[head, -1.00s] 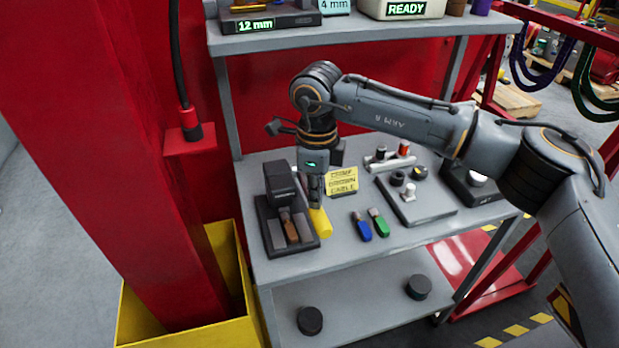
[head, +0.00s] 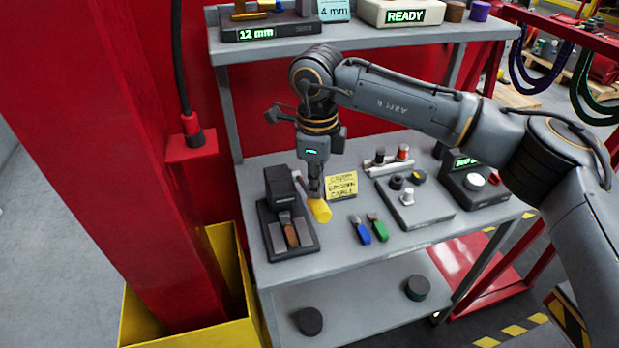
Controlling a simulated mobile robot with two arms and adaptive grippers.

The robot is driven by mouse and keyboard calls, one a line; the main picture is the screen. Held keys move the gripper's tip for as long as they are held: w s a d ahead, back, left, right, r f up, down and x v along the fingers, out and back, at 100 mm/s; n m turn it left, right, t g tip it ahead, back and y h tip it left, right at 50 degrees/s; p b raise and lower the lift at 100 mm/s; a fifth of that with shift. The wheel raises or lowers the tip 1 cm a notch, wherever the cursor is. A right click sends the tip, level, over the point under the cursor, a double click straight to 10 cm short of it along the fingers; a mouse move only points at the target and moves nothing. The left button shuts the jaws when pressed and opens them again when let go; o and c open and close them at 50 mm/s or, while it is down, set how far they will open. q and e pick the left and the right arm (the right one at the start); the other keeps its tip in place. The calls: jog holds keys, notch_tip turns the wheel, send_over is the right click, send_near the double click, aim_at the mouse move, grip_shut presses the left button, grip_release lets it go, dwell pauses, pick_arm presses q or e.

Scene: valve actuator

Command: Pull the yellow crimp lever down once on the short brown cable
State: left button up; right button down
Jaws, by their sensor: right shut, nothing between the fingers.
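The crimp press (head: 282,190) is a dark block on a dark base at the left of the table. Its yellow lever (head: 319,210) sticks out from its right side, toward me. The short brown cable (head: 290,234) lies in the base's middle slot, below the press head. My right gripper (head: 316,191) points down at the lever from above, its fingers shut and empty. Its tips are at or very near the lever's upper side; I cannot tell whether they touch it. My left gripper is not in view.
A yellow note (head: 341,186) stands right behind the lever. Blue (head: 361,232) and green (head: 379,228) pieces lie to the right, before a grey plate (head: 428,208) with small parts. A red column (head: 110,150) stands at the left. An upper shelf (head: 370,36) runs behind.

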notch_tip(320, 180, up, 9)
jog(key=p, duration=0.4)
dwell(1.1)
jog(key=shift+s+f, duration=0.1)
dwell(0.4)
